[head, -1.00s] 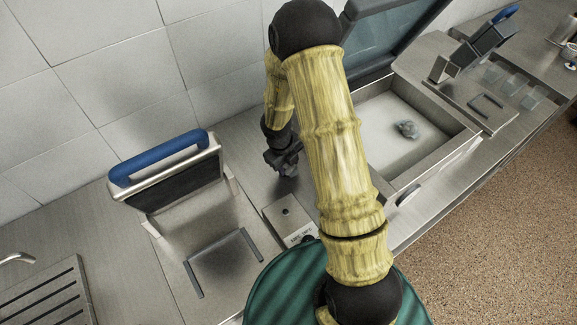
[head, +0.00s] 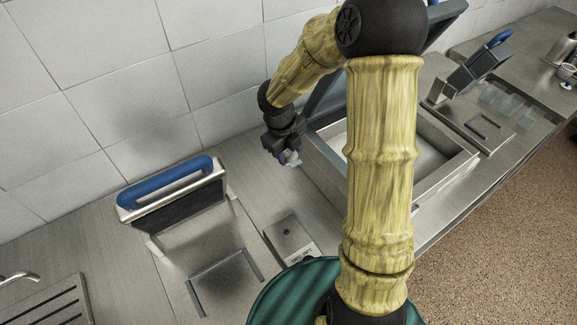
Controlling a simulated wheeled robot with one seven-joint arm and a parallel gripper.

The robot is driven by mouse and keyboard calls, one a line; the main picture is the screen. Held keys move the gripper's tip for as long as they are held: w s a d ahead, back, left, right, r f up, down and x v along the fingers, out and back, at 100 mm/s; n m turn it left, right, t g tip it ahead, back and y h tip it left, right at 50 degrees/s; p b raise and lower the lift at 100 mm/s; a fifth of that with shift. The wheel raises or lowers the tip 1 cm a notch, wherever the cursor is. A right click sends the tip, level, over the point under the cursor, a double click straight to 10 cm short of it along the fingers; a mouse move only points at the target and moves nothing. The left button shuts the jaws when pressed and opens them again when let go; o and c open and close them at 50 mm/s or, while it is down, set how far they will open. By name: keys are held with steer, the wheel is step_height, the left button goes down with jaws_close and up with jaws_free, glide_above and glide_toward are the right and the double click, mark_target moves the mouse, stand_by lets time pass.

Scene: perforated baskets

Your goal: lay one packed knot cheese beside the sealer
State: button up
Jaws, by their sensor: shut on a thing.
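My gripper (head: 286,154) is left of the open-lidded steel chamber (head: 457,166), which looks like the sealer, and seems to be above the counter. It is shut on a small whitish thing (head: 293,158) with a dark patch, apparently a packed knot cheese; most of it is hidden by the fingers. The chamber's raised lid (head: 445,15) is partly behind my arm. My arm crosses the chamber and hides much of its floor, so I cannot tell whether anything lies there.
A blue-handled press (head: 172,190) stands at left. A small labelled steel box (head: 289,239) lies on the counter between press and chamber, with bare counter (head: 262,200) behind it. Another blue-handled device (head: 482,62) stands at right. A green round surface (head: 290,292) is in front.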

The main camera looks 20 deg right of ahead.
mark_target(289, 152)
step_height(289, 152, up, 13)
steer(key=shift+f+p, duration=0.15)
steer(key=shift+p, duration=0.25)
